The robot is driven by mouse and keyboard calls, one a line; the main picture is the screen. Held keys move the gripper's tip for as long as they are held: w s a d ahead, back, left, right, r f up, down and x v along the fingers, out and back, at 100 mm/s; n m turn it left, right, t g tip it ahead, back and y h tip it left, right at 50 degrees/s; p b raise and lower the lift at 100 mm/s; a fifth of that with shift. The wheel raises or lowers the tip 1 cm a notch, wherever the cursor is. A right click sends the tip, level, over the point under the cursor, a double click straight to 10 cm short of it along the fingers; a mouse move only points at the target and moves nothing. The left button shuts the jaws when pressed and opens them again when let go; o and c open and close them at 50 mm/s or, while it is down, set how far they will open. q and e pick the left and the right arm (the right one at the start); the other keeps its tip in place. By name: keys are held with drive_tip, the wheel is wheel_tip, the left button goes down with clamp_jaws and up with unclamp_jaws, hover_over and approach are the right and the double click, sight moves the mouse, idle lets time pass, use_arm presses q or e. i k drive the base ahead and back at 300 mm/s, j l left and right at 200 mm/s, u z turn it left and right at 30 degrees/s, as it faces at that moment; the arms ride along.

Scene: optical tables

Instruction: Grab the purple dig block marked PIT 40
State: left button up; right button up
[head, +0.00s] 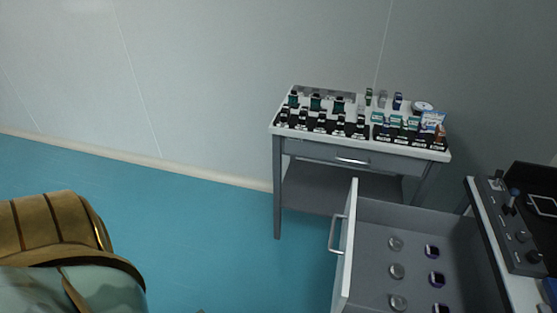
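I cannot make out a block marked PIT 40; no lettering is readable at this distance. Neither of my grippers shows in the head view.
The grey drawer (375,212) stands open and also holds round clear discs (396,243). Behind it a small table (278,129) carries rows of small items. A bench with a dark control box (515,222) is at right. Blue floor (220,240) is clear.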

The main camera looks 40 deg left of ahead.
sight(431, 252)
drive_tip(key=j+u, duration=0.4)
drive_tip(key=z, duration=3.15)
drive_tip(key=j+u, duration=0.1)
drive_tip(key=u, duration=0.3)
drive_tip(key=j+u, duration=0.15)
drive_tip(key=u, duration=0.3)
drive_tip(key=j+u, duration=0.1)
drive_tip(key=u, duration=0.3)
drive_tip(key=j+u, duration=0.1)
drive_tip(key=u, duration=0.3)
drive_tip(key=j+u, duration=0.1)
drive_tip(key=u, duration=0.35)
drive_tip(key=i+j, duration=0.1)
drive_tip(key=i+u, duration=0.05)
drive_tip(key=i, duration=0.05)
